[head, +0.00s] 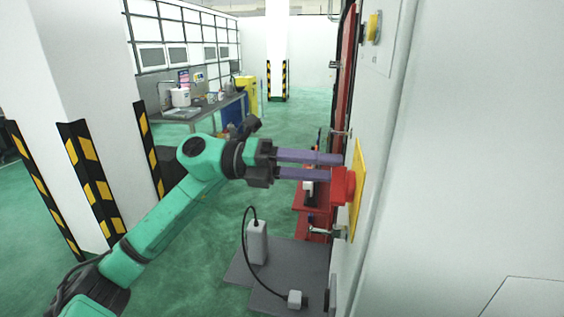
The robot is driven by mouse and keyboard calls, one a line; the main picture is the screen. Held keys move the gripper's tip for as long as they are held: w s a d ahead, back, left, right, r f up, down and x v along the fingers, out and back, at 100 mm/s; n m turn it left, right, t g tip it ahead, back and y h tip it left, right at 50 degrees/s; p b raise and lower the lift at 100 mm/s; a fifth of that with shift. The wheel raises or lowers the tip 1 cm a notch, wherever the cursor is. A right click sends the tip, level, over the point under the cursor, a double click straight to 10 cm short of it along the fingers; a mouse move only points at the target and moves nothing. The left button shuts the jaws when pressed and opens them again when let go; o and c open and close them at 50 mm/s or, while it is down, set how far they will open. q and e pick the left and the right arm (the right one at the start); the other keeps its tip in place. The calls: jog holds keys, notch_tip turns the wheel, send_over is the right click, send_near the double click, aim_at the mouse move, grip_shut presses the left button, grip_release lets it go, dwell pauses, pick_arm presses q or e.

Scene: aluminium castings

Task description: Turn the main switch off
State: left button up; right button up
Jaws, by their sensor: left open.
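The main switch (342,186) is a red knob on a yellow plate (357,185), fixed to the white cabinet side at the right of the head view. My left gripper (334,166) reaches in from the left with two long purple-grey fingers, open and spaced one above the other. The fingertips are at the knob's near side; the lower tip overlaps its edge in the picture. I cannot tell whether they touch it. My right gripper is not in view.
The white cabinet wall (440,160) fills the right side. A yellow-topped button (374,27) is higher up on it. Below are a grey floor plate (270,285) and a white box with a black cable (257,242). A striped pillar (85,165) stands left.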

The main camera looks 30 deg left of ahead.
pick_arm(q)
jog(key=b+v, duration=0.6)
jog(key=v, duration=0.8)
jog(key=shift+a, duration=0.2)
jog(key=shift+s, duration=0.1)
